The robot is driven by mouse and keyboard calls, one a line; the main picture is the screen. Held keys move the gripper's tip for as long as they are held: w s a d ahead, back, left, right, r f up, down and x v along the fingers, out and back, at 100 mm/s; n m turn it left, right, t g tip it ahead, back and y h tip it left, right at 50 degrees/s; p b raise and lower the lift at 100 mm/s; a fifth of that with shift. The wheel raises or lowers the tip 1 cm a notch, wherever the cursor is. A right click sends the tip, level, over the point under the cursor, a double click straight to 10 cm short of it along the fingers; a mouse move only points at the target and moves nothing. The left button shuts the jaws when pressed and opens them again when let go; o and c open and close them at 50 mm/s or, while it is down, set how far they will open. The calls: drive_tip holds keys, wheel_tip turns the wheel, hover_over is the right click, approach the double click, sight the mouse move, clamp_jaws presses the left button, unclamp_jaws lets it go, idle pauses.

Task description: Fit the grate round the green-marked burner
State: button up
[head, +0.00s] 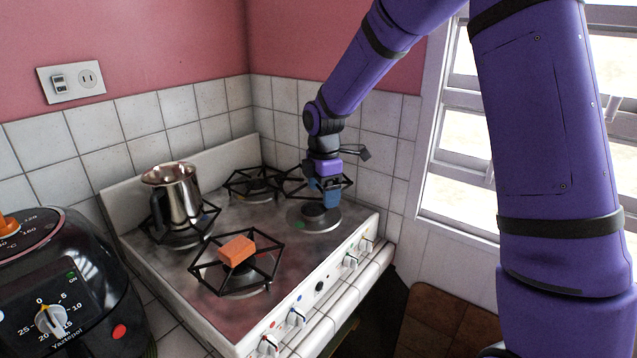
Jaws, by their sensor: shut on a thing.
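My gripper (324,198) is shut on a black wire grate (292,184) and holds it over the front right part of the stove. The grate looks roughly level, and my gripper hides part of it. Below it is a round burner (312,222) with a dark cap and no grate around it. The grate appears to be above this burner and apart from the stovetop. A green mark on the burner is too small to make out surely.
Other grates stand around the back burner (256,197), under a steel pot (178,194), and under an orange block (236,250). The stove's knobs (297,316) line its front. A tiled wall (280,92) is close behind. A black appliance (75,270) stands left.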

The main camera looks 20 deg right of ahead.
drive_tip(key=shift+f, duration=2.95)
drive_tip(key=shift+f, duration=0.5)
drive_tip(key=o, duration=0.9)
wheel_tip(320, 180, up, 11)
drive_tip(key=shift+f, duration=0.1)
